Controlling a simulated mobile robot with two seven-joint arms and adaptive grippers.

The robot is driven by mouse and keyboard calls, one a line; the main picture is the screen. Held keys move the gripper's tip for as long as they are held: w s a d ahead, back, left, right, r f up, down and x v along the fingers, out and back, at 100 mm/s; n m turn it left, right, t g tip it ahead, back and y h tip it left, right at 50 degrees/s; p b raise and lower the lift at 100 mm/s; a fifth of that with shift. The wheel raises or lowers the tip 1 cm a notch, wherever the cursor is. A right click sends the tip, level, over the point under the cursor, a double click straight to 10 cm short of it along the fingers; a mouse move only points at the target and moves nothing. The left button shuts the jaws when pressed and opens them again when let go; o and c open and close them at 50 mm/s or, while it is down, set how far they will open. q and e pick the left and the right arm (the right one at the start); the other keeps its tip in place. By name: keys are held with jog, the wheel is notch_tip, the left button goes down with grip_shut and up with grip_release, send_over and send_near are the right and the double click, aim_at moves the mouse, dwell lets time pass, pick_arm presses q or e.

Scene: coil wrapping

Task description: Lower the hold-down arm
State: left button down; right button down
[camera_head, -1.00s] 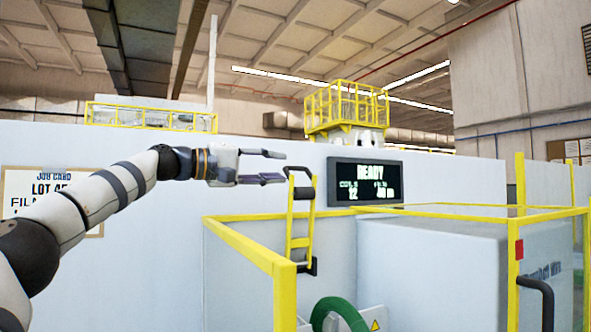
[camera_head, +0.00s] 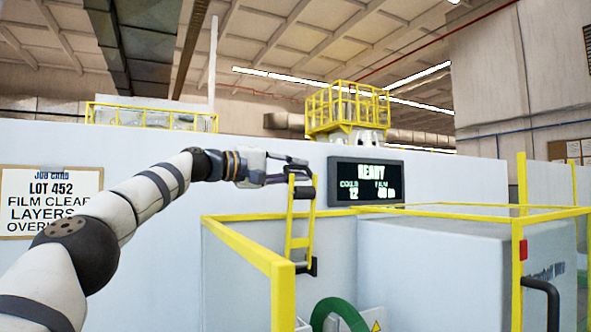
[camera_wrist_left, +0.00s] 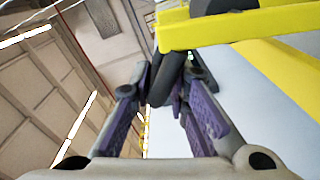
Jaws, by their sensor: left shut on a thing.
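The hold-down arm (camera_head: 300,225) is a yellow ladder-like frame standing upright against the pale machine wall, with a black handle (camera_head: 304,192) at its top. Its yellow bars also show at the upper right of the left wrist view (camera_wrist_left: 235,27). My left gripper (camera_head: 297,172) is at the top of the arm, shut on the black handle. In the left wrist view the dark handle bar (camera_wrist_left: 168,80) passes between the purple-padded fingers. The fingers partly hide the handle's top. My right gripper is in neither view.
Yellow guard rails (camera_head: 245,244) enclose the area in front. A green ring (camera_head: 338,312) sits low in the middle. A READY display (camera_head: 366,182) is right of the handle, and a job card (camera_head: 48,203) hangs at the left.

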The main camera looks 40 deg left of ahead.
pick_arm(q)
jog(key=s+d+f+m, duration=0.2)
jog(key=s+d+m, duration=0.4)
jog(key=d, duration=0.5)
jog(key=shift+d+f+m, duration=0.2)
jog(key=shift+f+m, duration=0.2)
jog(key=shift+m, duration=0.2)
